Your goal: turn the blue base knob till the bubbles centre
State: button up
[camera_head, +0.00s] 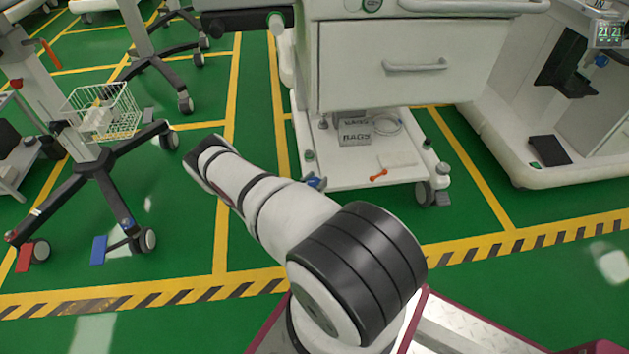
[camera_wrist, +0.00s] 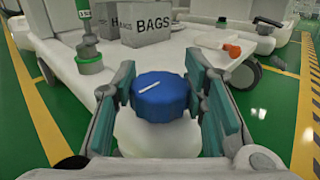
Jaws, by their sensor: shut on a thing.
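The blue base knob (camera_wrist: 160,97) is round and ribbed, with a white line on top that slants up to the right. It sits above a white rounded part at the cart base's near corner. My gripper (camera_wrist: 160,104) has one finger on each side of the knob and is shut on it. In the head view a small bit of blue (camera_head: 314,182) shows at the base corner, mostly behind my arm, which hides most of the gripper. The white cart base (camera_head: 345,179) is in both views. I cannot make out any bubbles in either view.
Grey boxes marked BAGS (camera_wrist: 145,22) stand on the base. An orange-handled item (camera_head: 378,176) lies near its front edge. A green-banded post (camera_wrist: 88,45) rises at the left. A wheeled stand with a wire basket (camera_head: 103,110) is at left. Green floor between is clear.

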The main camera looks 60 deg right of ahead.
jog(key=shift+n+t, duration=0.3)
jog(key=shift+t, duration=0.2)
jog(key=shift+w, duration=0.1)
jog(key=o, duration=1.2)
jog(key=shift+c, duration=0.2)
jog(key=shift+a, duration=0.15)
jog(key=a, duration=1.1)
jog(key=shift+w+a, duration=0.4)
